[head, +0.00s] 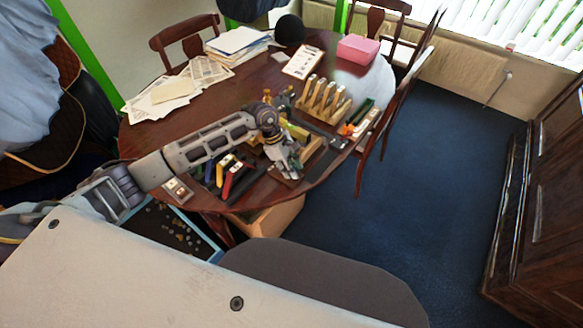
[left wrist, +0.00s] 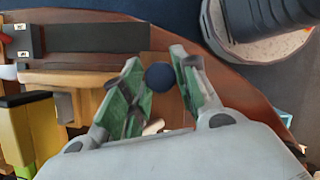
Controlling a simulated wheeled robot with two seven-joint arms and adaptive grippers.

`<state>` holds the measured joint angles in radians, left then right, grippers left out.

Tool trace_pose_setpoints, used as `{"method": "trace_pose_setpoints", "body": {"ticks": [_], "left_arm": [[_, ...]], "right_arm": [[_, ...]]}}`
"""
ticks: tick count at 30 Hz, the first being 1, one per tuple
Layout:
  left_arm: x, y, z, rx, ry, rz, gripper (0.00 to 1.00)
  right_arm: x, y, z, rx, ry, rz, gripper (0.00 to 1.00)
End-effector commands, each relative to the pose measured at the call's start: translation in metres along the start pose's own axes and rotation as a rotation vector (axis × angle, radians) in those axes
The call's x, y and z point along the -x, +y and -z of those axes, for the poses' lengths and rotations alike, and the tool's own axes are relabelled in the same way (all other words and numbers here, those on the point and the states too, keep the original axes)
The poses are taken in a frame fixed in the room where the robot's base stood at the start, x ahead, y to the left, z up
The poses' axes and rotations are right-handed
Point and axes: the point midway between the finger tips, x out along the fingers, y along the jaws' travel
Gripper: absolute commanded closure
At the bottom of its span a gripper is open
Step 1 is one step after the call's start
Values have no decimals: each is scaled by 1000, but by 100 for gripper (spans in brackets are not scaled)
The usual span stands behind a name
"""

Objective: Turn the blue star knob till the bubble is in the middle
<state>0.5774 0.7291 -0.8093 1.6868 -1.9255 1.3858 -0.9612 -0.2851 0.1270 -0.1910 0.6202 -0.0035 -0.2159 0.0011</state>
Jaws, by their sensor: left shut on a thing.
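My left gripper (head: 291,172) reaches over the round wooden table near its front edge, pointing down. In the left wrist view its two green-padded fingers (left wrist: 160,88) stand on either side of the dark blue knob (left wrist: 160,75) and are shut on it. The knob looks round from here; its star shape is not clear. In the head view the gripper hides the knob. A pale wooden piece (left wrist: 75,79) lies beside the fingers. I cannot make out the bubble in either view. My right gripper is not in view.
Tools with coloured handles, one of them red (head: 228,184), lie left of the gripper on the table (head: 345,72). A wooden rack (head: 323,101) stands behind it. Papers (head: 235,42) and a pink box (head: 358,49) are farther back. A chair (head: 395,95) stands at the right edge.

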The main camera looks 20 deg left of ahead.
Motion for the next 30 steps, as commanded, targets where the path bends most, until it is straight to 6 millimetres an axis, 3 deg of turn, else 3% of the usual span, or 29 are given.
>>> {"method": "trace_pose_setpoints", "body": {"ticks": [8,17,24,30], "left_arm": [[0,0,0,27,1,-12,94],[0,-1,1,139,3,-60,94],[0,-1,1,234,3,-99,94],[0,-2,1,312,3,-130,94]], "right_arm": [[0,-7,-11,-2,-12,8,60],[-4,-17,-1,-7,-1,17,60],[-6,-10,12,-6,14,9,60],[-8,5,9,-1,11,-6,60]]}}
